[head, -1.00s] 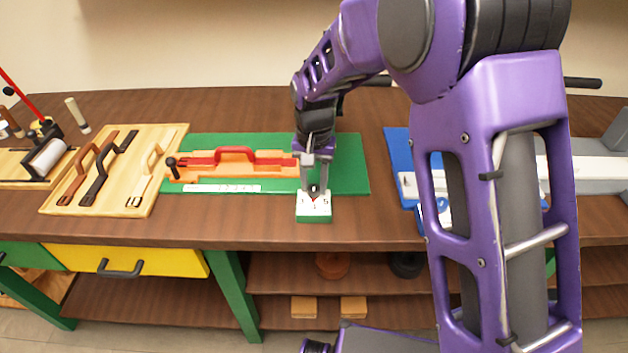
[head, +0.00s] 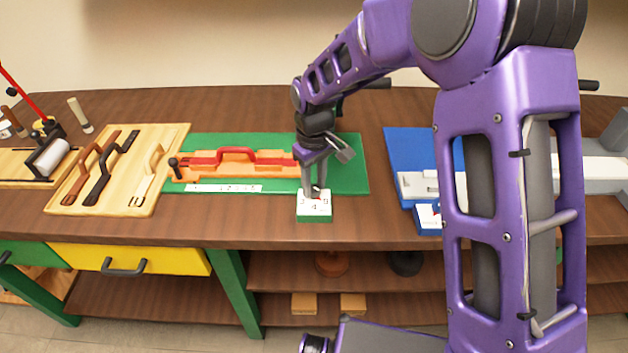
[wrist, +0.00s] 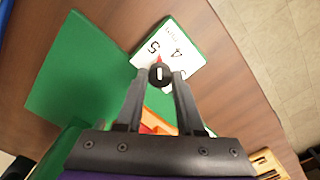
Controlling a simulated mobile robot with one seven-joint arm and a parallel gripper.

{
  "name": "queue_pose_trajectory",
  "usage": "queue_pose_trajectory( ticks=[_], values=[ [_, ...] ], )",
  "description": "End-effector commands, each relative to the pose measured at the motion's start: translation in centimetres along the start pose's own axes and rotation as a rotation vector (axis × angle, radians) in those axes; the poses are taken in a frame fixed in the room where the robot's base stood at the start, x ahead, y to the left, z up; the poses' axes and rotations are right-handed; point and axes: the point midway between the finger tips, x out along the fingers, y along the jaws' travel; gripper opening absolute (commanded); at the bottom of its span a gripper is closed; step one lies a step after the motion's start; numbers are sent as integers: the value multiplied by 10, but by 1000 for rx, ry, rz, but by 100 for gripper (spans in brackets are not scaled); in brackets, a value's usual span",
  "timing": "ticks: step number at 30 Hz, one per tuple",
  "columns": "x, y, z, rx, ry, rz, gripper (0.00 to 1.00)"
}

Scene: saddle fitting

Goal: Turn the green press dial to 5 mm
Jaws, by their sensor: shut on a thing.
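The green press dial (head: 314,216) is a green block with a white face at the front edge of the green mat. Its face (wrist: 176,46) shows the digits 4 and 5, with another digit partly hidden by a finger. A dark round knob (wrist: 159,76) with a white mark sits on it. A small red pointer (wrist: 158,59) beside the knob points toward the 5; its exact alignment is hard to tell. My gripper (head: 315,191) reaches down from above and is shut on the knob, one finger on each side in the wrist view (wrist: 160,80).
An orange press with a red handle (head: 235,157) lies on the green mat (head: 350,165) left of my gripper. A wooden board with several handles (head: 145,140) is further left. A blue station (head: 402,150) with its own dial (head: 428,216) is at right. Bare tabletop lies in front.

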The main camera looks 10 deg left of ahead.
Motion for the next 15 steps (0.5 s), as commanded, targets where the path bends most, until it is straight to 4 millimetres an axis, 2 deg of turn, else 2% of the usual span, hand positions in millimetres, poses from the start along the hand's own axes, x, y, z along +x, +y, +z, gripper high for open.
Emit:
queue_pose_trajectory(
  ticks=[6, 15],
  values=[
    [-2, 0, 0, -127, 0, -1, 0],
    [-1, 0, 0, -214, 0, 1, 0]
  ],
)
